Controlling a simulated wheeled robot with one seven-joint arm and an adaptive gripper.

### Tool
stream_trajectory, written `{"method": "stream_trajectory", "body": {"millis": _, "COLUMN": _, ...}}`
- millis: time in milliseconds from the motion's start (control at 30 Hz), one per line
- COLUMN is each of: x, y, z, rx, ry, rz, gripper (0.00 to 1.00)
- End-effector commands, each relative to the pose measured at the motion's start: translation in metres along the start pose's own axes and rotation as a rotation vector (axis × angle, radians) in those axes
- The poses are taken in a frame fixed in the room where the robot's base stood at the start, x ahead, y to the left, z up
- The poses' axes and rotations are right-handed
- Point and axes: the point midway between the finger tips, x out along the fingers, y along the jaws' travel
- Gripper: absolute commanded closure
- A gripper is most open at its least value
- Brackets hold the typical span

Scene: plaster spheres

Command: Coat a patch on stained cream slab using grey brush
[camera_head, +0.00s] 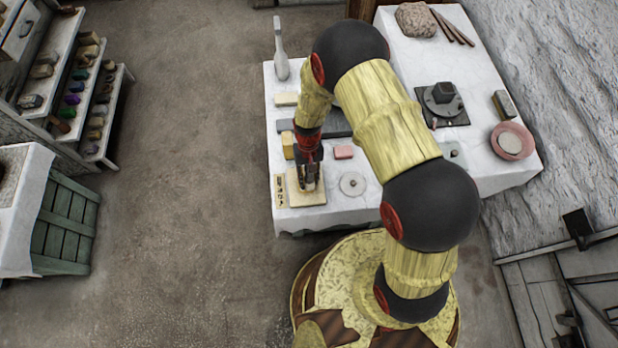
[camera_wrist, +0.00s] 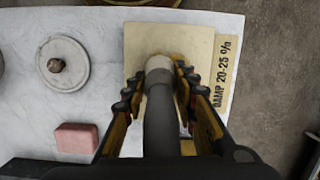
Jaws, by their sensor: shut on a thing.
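The cream slab (camera_head: 306,197) lies near the front left corner of the white-topped table, below my gripper (camera_head: 309,183). In the wrist view the slab (camera_wrist: 140,42) shows a slightly darker patch around the brush tip. My gripper (camera_wrist: 160,80) is shut on the grey brush (camera_wrist: 160,125), with a finger on each side of it. The brush's pale head (camera_wrist: 159,66) points down at the slab; I cannot tell if it touches. The brush is mostly hidden by my gripper in the head view.
A sign reading "DAMP 20-25 %" (camera_wrist: 226,75) lies along the slab's edge. A round white disc with a knob (camera_head: 352,184) and a pink block (camera_head: 344,152) lie close by. A yellow block (camera_head: 288,146) and a pale bottle-shaped object (camera_head: 281,50) stand further back.

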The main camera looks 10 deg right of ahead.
Motion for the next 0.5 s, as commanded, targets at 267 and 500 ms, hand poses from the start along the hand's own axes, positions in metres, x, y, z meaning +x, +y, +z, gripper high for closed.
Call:
{"method": "stream_trajectory", "body": {"millis": 267, "x": 0.002, "y": 0.0001, "z": -0.0005, "rx": 0.0, "ry": 0.0, "rz": 0.0, "gripper": 1.0}}
{"method": "stream_trajectory", "body": {"millis": 500, "x": 0.0055, "y": 0.0001, "z": -0.0014, "rx": 0.0, "ry": 0.0, "rz": 0.0, "gripper": 1.0}}
